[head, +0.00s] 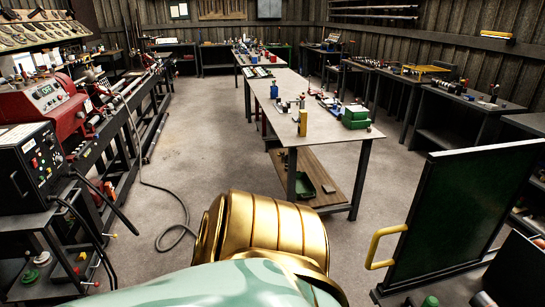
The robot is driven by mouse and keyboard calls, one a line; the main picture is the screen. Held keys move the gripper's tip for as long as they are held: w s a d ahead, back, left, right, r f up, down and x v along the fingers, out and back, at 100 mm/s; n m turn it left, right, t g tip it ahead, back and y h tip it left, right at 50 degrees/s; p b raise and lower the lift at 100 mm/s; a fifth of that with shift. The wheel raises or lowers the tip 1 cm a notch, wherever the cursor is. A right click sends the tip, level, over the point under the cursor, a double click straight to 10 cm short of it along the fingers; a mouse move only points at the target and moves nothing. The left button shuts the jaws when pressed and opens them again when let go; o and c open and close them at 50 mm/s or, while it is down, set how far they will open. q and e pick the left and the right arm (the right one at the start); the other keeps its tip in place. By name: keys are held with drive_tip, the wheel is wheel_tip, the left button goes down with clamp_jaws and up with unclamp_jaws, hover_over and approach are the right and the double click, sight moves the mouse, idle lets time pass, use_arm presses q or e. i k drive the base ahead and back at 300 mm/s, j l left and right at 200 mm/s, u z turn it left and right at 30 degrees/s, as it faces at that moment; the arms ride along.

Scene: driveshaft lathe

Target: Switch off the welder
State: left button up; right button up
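A black box (32,168) that looks like the welder stands at the left edge on a dark cart (50,240). Its front panel faces right and carries several small knobs, buttons and coloured lights. Which of them is the power switch is too small to tell, and so is whether it is on. Black cables hang from its lower right side. Neither of my grippers is in view. A gold and pale green part of my own body fills the bottom middle, well to the right of the box.
A red lathe (45,97) stands behind the box. A grey hose (160,187) lies on the floor. A long table (325,131) stands in the middle. A dark green panel (470,215) with a yellow handle (380,246) is at right. Open floor lies between lathe and table.

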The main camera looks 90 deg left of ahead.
sight(34, 162)
drive_tip(key=u, duration=4.4)
drive_tip(key=i+j, duration=0.2)
drive_tip(key=i, duration=0.2)
drive_tip(key=i+j+z, duration=0.1)
drive_tip(key=i+j, duration=0.15)
drive_tip(key=i, duration=0.15)
